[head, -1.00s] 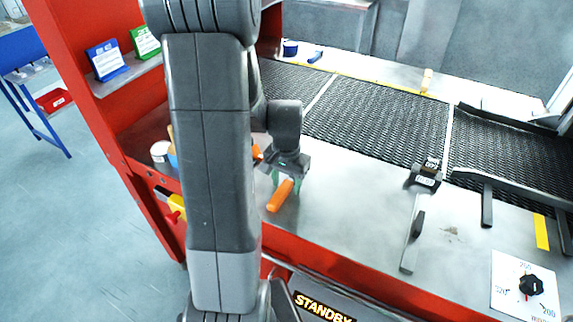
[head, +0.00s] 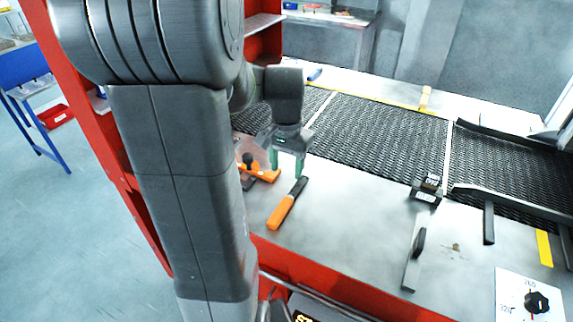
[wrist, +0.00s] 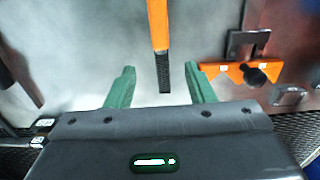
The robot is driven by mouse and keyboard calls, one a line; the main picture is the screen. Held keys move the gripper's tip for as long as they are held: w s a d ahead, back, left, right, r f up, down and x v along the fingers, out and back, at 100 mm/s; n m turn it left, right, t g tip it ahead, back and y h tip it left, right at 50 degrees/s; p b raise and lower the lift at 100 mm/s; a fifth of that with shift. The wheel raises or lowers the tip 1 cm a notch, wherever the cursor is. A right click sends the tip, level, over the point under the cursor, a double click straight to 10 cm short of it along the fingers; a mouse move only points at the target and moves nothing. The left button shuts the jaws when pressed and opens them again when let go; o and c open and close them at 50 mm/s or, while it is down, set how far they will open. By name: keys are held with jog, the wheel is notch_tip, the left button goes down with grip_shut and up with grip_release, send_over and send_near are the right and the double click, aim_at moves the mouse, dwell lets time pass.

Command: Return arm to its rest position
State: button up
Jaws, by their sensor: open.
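My gripper (head: 286,168) is open and empty above the steel work surface, with its two green fingers pointing down. A tool with an orange handle and a black end (head: 284,212) lies on the surface just in front of the gripper. In the wrist view my open green fingers (wrist: 158,84) show with the tool's orange handle (wrist: 159,25) beyond them. Its black end points towards the gap between the fingers, and nothing is gripped. My large grey arm links hide the left part of the bench in the head view.
An orange notched bracket with a black knob (head: 262,173) sits left of the gripper. The black mesh belt (head: 375,134) runs behind. A black clamp-like block (head: 427,189), a dial panel (head: 527,300) and a red frame stand around.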

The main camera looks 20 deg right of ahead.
aim_at(287, 201)
notch_tip(287, 201, down, 13)
jog(key=shift+r, duration=0.5)
dwell(0.3)
